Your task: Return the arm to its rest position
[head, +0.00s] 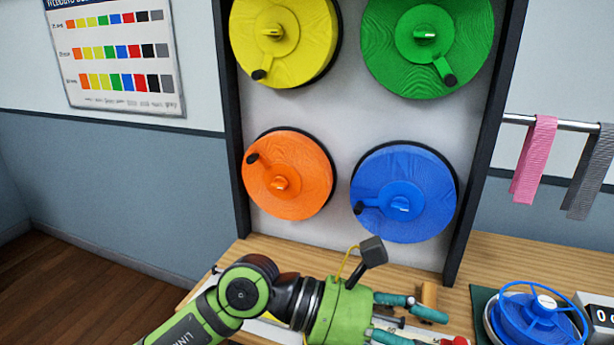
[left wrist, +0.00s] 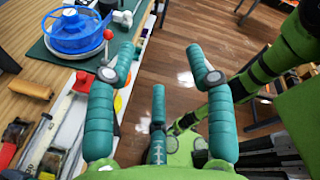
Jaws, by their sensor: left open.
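My left arm (head: 240,295) comes in from the lower left of the head view, low over the front of the wooden bench. My left gripper (head: 445,328) points right, with teal fingers partly cut off by the bottom edge. In the left wrist view the gripper (left wrist: 160,76) shows its teal fingers spread apart with nothing between them. Below the fingers I see the bench edge and the floor. My right gripper is in neither view.
A blue spoked reel (head: 536,316) sits on a green mat (head: 480,297) at the bench's right. Yellow (head: 310,62), green (head: 400,65), orange (head: 310,195) and blue (head: 425,215) cranked drums hang on the wall panel. Pink (head: 533,165) and grey straps (head: 590,180) hang from a rail.

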